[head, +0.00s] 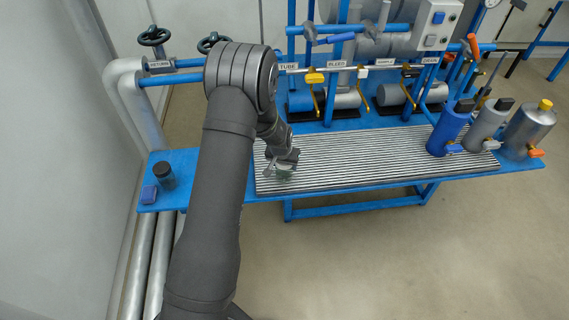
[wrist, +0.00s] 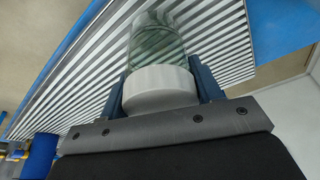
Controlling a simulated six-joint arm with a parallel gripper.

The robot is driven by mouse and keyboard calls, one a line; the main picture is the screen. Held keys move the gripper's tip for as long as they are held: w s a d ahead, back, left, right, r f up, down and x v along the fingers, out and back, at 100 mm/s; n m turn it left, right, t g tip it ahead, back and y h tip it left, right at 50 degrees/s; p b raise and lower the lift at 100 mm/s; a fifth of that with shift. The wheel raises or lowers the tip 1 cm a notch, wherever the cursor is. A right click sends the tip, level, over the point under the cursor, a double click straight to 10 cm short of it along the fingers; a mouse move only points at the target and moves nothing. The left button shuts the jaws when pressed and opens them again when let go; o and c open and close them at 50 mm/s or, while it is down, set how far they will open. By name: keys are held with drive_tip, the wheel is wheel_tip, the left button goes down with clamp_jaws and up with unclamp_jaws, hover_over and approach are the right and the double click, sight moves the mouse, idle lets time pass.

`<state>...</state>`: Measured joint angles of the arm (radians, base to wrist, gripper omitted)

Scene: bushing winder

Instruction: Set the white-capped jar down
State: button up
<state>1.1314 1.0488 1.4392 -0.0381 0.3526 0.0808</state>
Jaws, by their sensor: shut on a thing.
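The white-capped jar shows in the wrist view with its white cap (wrist: 158,88) between the two blue-grey fingers of my gripper (wrist: 160,88). Its clear greenish glass body (wrist: 155,40) extends away from the gripper over the ribbed grey grating. In the head view my gripper (head: 283,160) is over the left front part of the grating (head: 380,158), and a bit of the jar's glass (head: 284,174) shows below it. The cap is hidden there. I cannot tell whether the jar's base touches the grating.
A blue cylinder (head: 450,128) and grey cylinders (head: 487,125) stand at the right. Pipes and yellow-handled valves (head: 315,78) line the back. The grating's middle is clear.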

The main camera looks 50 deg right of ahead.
drive_tip(key=shift+f, duration=0.15)
drive_tip(key=o, duration=1)
drive_tip(key=shift+c, duration=0.2)
drive_tip(key=v, duration=1.2)
drive_tip(key=x, duration=1.2)
drive_tip(key=shift+r, duration=1.1)
